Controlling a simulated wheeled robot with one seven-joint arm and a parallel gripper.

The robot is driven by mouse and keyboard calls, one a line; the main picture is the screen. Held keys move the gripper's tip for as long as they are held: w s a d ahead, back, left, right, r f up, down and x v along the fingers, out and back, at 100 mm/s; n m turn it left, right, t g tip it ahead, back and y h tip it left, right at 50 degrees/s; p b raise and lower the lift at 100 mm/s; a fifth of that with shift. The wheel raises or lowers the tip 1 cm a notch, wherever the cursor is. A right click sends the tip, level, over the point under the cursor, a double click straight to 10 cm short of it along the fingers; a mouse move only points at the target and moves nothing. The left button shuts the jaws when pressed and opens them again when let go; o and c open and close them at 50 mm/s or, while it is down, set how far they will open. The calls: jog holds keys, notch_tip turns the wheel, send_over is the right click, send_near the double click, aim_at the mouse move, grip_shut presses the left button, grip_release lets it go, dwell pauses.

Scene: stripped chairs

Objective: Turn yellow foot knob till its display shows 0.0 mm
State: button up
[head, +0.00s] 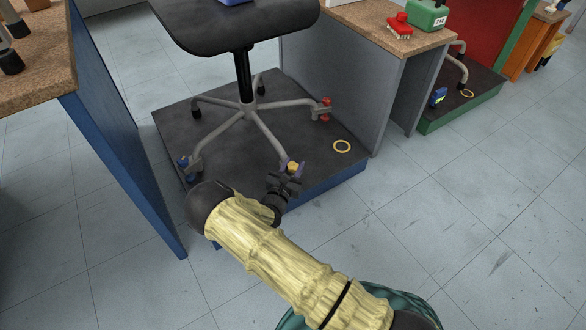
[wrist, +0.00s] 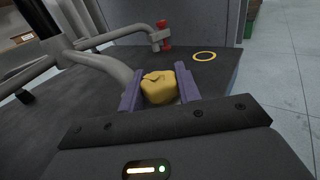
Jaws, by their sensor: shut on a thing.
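The yellow foot knob (wrist: 160,87) sits at the end of one chair leg, low over the dark platform. It also shows in the head view (head: 292,167), partly covered by my gripper. My gripper (wrist: 158,90) is shut on the yellow knob, with a purple finger on each side of it. My gripper also shows in the head view (head: 290,176) at the front edge of the platform. No display with a reading on the yellow knob can be made out in either view.
The black chair (head: 246,75) stands on the dark platform (head: 225,155). A red knob (head: 325,108) and a blue knob (head: 184,164) are at other legs. A yellow ring (head: 342,146) lies on the platform. A blue panel (head: 120,140) stands left; a grey panel (head: 335,85) stands behind.

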jog(key=shift+w+d+m+h, duration=0.1)
jog(key=shift+m+h, duration=0.3)
jog(key=shift+h, duration=0.2)
jog(key=o, duration=1)
